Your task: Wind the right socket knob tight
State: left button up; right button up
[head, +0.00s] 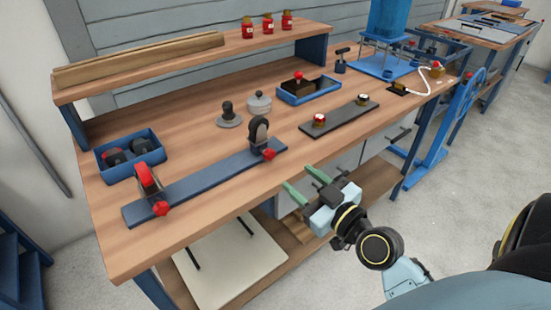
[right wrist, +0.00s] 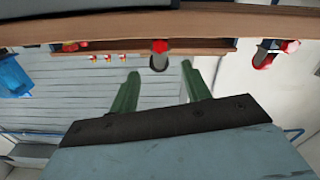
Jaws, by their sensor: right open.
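A long blue bar (head: 205,184) lies along the bench front with two clamp-like sockets on it. The right socket (head: 258,130) is dark grey, with a red knob (head: 269,154) low on its front. My right gripper (head: 304,179) is open and empty, in front of the bench edge, right of and apart from the right knob. The upside-down right wrist view shows a red knob (right wrist: 160,46) between and beyond the open fingers (right wrist: 159,82). My left gripper is out of view.
Behind stand a blue bin (head: 131,154), a blue tray (head: 309,91) and grey pieces (head: 259,103). The shelf (head: 190,55) overhangs the back. Bare wood separates bar and board.

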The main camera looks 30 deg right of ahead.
aim_at(272, 155)
jog(key=w, duration=0.8)
jog(key=shift+a, duration=0.3)
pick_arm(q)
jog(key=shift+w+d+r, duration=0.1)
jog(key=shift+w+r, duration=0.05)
pick_arm(e)
jog(key=shift+w+a, duration=0.1)
jog(key=shift+w, duration=0.65)
jog(key=c, duration=1)
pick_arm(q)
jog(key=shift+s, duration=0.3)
pick_arm(e)
jog(key=m+p, duration=0.2)
jog(key=m, duration=0.2)
jog(key=shift+p, duration=0.4)
jog(key=m+p, duration=0.1)
jog(key=m, duration=0.2)
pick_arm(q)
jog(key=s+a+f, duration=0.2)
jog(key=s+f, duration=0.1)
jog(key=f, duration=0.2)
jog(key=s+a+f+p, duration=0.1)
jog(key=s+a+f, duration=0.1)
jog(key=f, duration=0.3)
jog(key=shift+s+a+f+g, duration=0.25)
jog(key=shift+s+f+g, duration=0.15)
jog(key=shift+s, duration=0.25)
pick_arm(e)
jog(key=shift+m, duration=1)
